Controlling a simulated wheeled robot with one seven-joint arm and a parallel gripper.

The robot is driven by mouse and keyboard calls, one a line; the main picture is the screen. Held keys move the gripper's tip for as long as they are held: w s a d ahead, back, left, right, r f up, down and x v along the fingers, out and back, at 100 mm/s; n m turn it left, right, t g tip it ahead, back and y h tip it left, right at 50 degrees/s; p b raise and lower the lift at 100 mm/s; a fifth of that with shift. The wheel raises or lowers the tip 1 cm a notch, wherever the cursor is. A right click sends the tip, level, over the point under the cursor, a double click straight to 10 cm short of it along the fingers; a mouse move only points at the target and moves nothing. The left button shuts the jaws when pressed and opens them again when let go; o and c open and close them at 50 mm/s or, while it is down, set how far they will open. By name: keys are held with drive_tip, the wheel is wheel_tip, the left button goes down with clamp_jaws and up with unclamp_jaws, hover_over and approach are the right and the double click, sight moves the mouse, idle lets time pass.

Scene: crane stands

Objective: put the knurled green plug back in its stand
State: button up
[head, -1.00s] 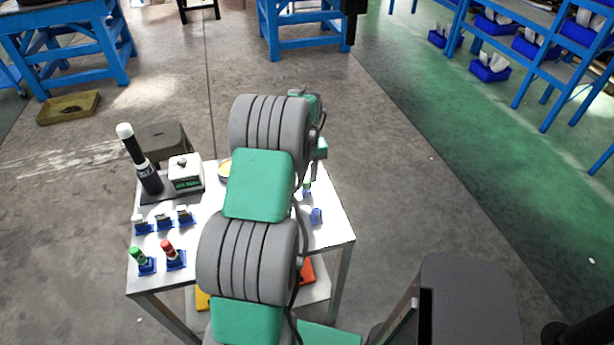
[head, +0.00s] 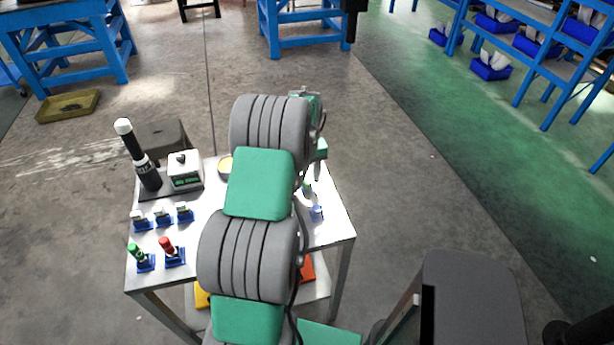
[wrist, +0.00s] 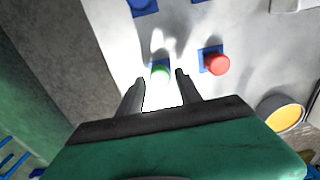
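In the wrist view, a small green plug (wrist: 160,72) with blue around its base sits between and just beyond my fingertips. My gripper (wrist: 159,82) is open, with a finger on either side of the plug and a gap to each. In the head view this green piece (head: 307,188) shows just right of my arm, and a blue stand (head: 316,212) is nearer. Another green plug (head: 135,250) leans in a blue stand (head: 146,264) at the table's near left. Knurling cannot be made out on either. My arm hides the table's middle.
A red plug (wrist: 216,65) in a blue stand and a yellow-topped dish (wrist: 285,113) lie right in the wrist view. At the table's left are a second red plug (head: 166,245), several white-topped pieces (head: 163,217), a black cylinder (head: 137,155) and a white box (head: 185,172).

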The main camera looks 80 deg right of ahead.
sight(307, 181)
drive_tip(key=shift+o, duration=1)
drive_tip(key=shift+r+p, duration=1.35)
drive_tip(key=shift+r, duration=1.15)
